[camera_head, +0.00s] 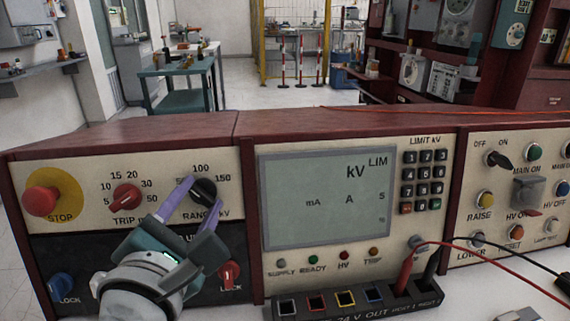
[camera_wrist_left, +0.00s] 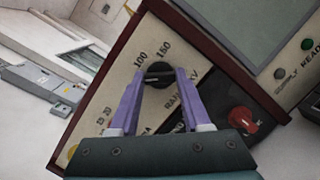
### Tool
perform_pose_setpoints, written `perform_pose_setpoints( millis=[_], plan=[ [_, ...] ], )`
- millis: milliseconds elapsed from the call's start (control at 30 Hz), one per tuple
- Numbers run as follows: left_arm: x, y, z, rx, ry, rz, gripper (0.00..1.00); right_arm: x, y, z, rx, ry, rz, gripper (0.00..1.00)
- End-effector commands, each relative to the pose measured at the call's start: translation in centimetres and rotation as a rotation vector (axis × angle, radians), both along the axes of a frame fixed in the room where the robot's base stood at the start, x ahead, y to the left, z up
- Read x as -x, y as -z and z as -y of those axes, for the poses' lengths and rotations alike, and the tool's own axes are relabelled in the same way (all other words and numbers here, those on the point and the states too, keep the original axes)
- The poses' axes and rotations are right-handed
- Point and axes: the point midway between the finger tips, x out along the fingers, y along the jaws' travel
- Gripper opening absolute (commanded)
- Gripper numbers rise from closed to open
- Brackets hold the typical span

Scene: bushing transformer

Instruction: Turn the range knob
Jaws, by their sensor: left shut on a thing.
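The range knob (camera_head: 204,191) is a black knob on the cream panel, with 100 and 150 printed near it and the RANGE kV label below. It also shows in the left wrist view (camera_wrist_left: 158,74), between the purple fingers. My left gripper (camera_head: 192,196) reaches up to it from below left and is shut on the knob, one finger on each side. Its fingers show in the left wrist view (camera_wrist_left: 157,82) too. The fingers hide part of the label and scale. My right gripper cannot be made out in either view.
The red trip knob (camera_head: 127,197) and red STOP button (camera_head: 40,201) are left of the range knob. A red lock knob (camera_head: 229,274) is just below right, close to my gripper. The display (camera_head: 327,200) is to the right. Red and black leads (camera_head: 405,270) are plugged in at lower right.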

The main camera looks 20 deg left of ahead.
Motion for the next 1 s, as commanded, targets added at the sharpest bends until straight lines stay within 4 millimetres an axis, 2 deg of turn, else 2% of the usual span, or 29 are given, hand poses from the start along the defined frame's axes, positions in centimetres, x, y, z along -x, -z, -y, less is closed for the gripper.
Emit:
perform_pose_setpoints(
  millis=[33, 500, 733, 1000],
  plan=[
    [0.0, -0.7, -0.1, -0.039, 0.011, -0.025, 0.00, 0.0, -1.3, 0.0, -0.001, 0.001, 0.000, 0.72],
    [0.0, -0.8, -0.1, -0.390, 0.111, -0.240, 0.00, 0.0, -6.3, -0.1, -0.002, 0.001, 0.000, 0.72],
    [0.0, -0.7, -0.1, -0.513, 0.146, -0.315, 0.00, 0.0, -7.9, -0.1, -0.002, 0.001, 0.000, 0.72],
    [0.0, -0.5, -0.1, -0.592, 0.167, -0.362, 0.00, 0.0, -8.8, 0.0, -0.001, 0.001, 0.000, 0.72]
  ],
)
